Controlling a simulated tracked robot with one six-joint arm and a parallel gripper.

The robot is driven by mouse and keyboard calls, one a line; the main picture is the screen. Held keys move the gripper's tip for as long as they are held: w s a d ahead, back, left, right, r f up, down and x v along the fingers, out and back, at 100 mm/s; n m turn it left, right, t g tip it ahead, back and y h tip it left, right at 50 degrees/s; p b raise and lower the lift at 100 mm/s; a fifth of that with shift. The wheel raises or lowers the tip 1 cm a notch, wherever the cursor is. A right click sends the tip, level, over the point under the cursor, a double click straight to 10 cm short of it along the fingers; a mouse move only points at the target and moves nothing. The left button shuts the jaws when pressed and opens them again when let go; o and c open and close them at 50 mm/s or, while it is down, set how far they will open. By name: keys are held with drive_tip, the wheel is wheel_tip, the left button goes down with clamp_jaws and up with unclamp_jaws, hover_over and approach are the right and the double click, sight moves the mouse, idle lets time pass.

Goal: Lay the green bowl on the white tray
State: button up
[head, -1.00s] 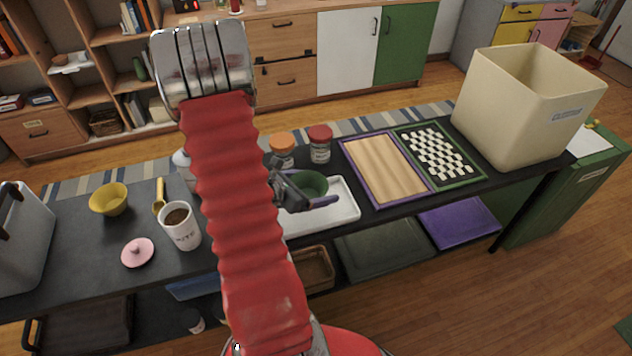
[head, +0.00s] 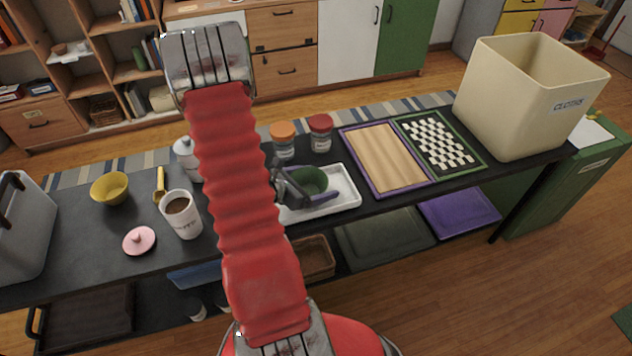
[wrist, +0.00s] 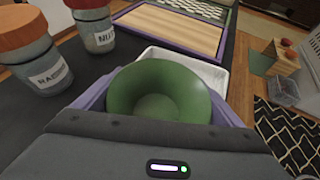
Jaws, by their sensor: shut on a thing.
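The green bowl (head: 313,180) is upright over the white tray (head: 350,198) in the head view. My gripper (head: 308,190) is shut on the bowl, with a purple finger on either side of it. In the wrist view the bowl (wrist: 158,92) fills the middle, and the tray (wrist: 213,74) shows behind and to its right. The bowl hides much of the tray. I cannot tell whether the bowl's base touches the tray. My red arm covers the tray's left part in the head view.
Orange-lidded (head: 283,140) and red-lidded (head: 320,133) jars stand just behind the tray. A purple-framed wooden board (head: 384,160) lies to its right, beside a checkered board (head: 437,142). A mug (head: 182,215), yellow bowl (head: 110,188) and pink lid (head: 139,241) are left of my arm.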

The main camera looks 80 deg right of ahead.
sight(315, 193)
drive_tip(key=shift+s+a+f, duration=0.1)
drive_tip(key=shift+a+f, duration=0.5)
drive_tip(key=shift+f, duration=0.25)
drive_tip(key=shift+a+f, duration=0.6)
drive_tip(key=shift+f, duration=0.25)
idle(0.9)
drive_tip(key=o, duration=1)
drive_tip(key=shift+r, duration=0.1)
drive_tip(key=shift+d+r, duration=0.15)
drive_tip(key=shift+r, duration=1.65)
drive_tip(key=shift+d+r, duration=0.1)
drive_tip(key=shift+r, duration=1.65)
